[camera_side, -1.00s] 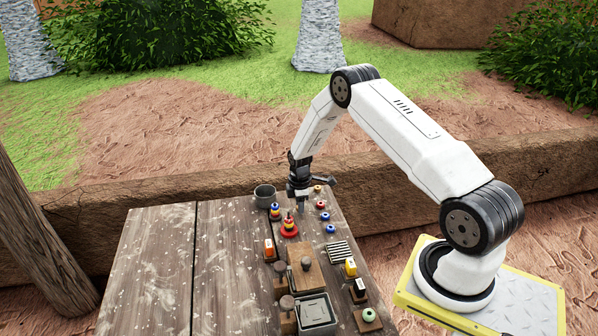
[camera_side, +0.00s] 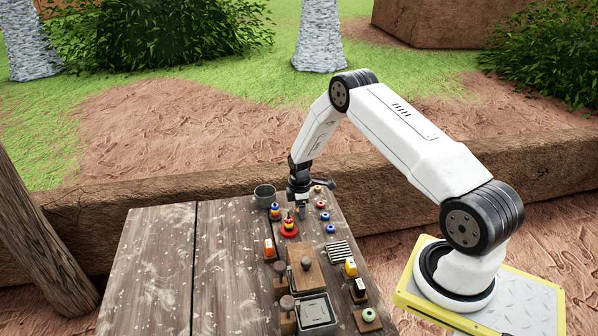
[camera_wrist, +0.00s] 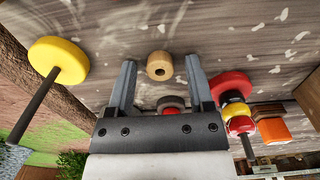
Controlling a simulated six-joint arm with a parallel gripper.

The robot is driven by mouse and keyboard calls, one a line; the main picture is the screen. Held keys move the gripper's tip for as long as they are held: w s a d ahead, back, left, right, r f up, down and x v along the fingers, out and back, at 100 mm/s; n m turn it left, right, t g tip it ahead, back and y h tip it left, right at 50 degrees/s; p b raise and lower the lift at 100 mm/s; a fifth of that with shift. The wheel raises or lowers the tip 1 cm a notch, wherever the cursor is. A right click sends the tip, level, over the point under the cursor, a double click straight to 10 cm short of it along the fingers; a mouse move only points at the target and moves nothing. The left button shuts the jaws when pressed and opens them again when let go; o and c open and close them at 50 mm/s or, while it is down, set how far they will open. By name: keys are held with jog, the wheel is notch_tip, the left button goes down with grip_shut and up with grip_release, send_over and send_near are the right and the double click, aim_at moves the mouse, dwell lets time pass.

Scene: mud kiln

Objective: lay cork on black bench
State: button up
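The cork (camera_wrist: 159,66) is probably the small tan cylinder with a dark hole that shows in the wrist view. It lies between the two fingertips, with a visible gap on each side. My gripper (camera_wrist: 160,72) is open and empty there. In the side view my gripper (camera_side: 301,210) is low over the far part of the table, and I cannot make out the cork there. I cannot clearly tell which object is the black bench.
A grey pot (camera_side: 265,196) stands left of my gripper. A red-based ring stack (camera_side: 289,229) is close in front. Several small coloured rings (camera_side: 325,216) line the right edge. A wooden board (camera_side: 306,276) and grey tray (camera_side: 316,315) are nearer. The table's left half is clear.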

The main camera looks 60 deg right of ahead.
jog(key=shift+r, duration=0.1)
notch_tip(320, 180, up, 12)
dwell(0.9)
dwell(0.3)
jog(key=s+a+r+m+t, duration=0.1)
jog(key=s+a+r+m, duration=0.15)
jog(key=a+r, duration=0.35)
jog(key=s+a+r+m, duration=0.2)
jog(key=s+a+r, duration=0.1)
jog(key=a, duration=0.5)
jog(key=s+a+r+m+t, duration=0.1)
jog(key=s+a+r+m, duration=0.2)
jog(key=s+a, duration=0.6)
jog(key=s+m, duration=0.1)
jog(key=s, duration=0.2)
jog(key=shift+a+r+t, duration=0.15)
jog(key=shift+r+t, duration=0.05)
jog(key=shift+t, duration=0.1)
